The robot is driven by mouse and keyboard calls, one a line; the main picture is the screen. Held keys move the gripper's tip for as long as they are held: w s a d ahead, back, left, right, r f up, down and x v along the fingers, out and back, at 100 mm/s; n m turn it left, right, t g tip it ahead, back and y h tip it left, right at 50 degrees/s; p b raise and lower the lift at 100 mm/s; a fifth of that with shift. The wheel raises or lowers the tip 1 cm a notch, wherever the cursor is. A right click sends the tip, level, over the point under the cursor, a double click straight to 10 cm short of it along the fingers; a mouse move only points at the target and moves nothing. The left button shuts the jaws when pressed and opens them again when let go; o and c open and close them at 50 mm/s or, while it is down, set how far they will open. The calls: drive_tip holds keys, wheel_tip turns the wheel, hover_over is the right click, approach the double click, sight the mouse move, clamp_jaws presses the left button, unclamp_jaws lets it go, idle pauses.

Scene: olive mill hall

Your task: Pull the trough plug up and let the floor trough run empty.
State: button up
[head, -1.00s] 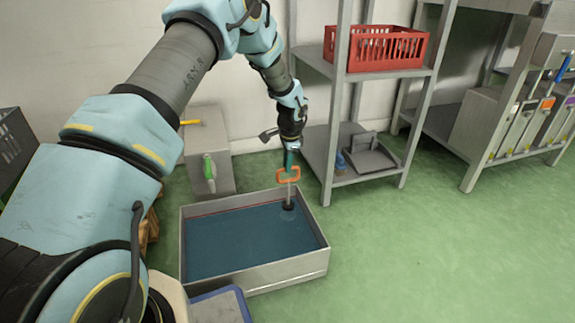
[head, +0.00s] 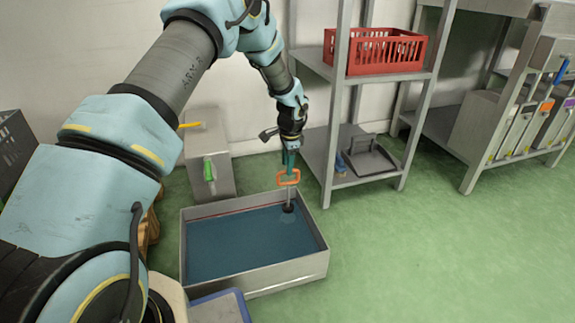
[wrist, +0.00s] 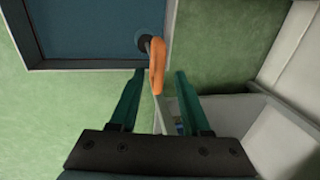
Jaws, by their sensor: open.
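The floor trough (head: 255,281) is a grey metal basin holding dark blue liquid (head: 235,245). The trough plug has an orange loop handle (head: 289,177) on a thin upright rod, with a dark base (head: 288,208) in the liquid near the far right corner. My gripper (head: 290,160) is above the handle, pointing down, with green fingers. In the wrist view my gripper (wrist: 157,75) is open, and the orange handle (wrist: 157,68) shows between and just beyond the fingertips. I cannot tell whether a finger touches it.
A metal shelf (head: 385,76) with a red crate (head: 386,48) stands right of the trough, close to my gripper. Green floor (head: 430,250) is clear at the right.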

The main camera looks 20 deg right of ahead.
wheel_tip(320, 180, up, 10)
drive_tip(key=s+p, duration=0.2)
drive_tip(key=p, duration=0.1)
drive_tip(key=shift+f, duration=0.15)
